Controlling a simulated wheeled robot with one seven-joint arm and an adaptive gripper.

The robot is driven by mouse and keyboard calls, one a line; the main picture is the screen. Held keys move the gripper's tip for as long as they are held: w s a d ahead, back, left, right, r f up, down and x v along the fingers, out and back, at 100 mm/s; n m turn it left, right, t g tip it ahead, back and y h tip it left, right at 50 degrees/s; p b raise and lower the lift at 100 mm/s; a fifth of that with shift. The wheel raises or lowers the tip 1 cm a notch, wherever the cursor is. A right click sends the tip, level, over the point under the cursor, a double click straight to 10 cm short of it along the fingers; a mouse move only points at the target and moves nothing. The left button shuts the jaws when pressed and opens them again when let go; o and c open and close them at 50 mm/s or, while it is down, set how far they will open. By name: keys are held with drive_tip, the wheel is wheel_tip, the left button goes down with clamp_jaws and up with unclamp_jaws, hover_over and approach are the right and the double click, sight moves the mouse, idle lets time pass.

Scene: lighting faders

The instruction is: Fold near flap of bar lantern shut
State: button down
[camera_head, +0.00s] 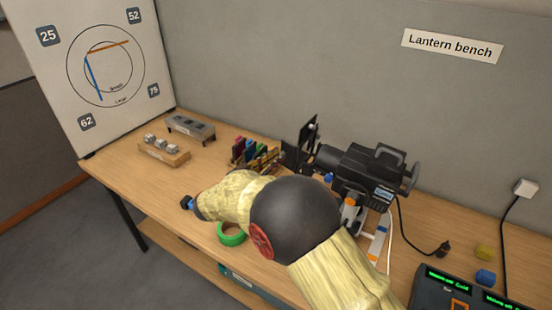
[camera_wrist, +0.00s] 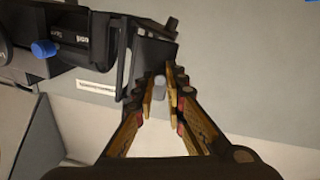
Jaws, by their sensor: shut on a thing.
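The bar lantern (camera_head: 368,175) is a black lamp body on the bench, with dark flaps (camera_head: 308,140) standing out at its left end. In the wrist view its body (camera_wrist: 75,25) fills the upper left, with a blue knob. A dark flap (camera_wrist: 154,52) stands out beside it, seen at a slant. A small grey knob (camera_wrist: 159,82) at this flap's edge sits between my fingertips. My gripper (camera_wrist: 160,95) is shut on that knob, its two fingers close together. In the head view my arm hides the gripper and part of the lantern's front.
Coloured clips stand in a rack (camera_head: 255,153) left of the lantern. A green tape roll (camera_head: 232,234) lies near the front edge. A console (camera_head: 465,290) is at lower right.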

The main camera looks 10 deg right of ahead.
drive_tip(key=shift+s, duration=0.1)
drive_tip(key=s+d+n+t+y+b, duration=0.1)
drive_tip(key=s+n+t+y+b, duration=0.2)
drive_tip(key=n+y, duration=0.4)
drive_tip(key=s+d+n+t+y+b, duration=0.2)
drive_tip(key=n+y, duration=0.6)
drive_tip(key=y, duration=0.6)
drive_tip(key=shift+s+d+f+n+t+b, duration=0.15)
drive_tip(key=shift+s+f+n+t+b, duration=0.25)
drive_tip(key=shift+t+b, duration=0.95)
drive_tip(key=shift+s+r+g+y, duration=0.15)
drive_tip(key=shift+g+y, duration=0.1)
drive_tip(key=shift+y, duration=0.45)
drive_tip(key=c, duration=1.8)
unclamp_jaws()
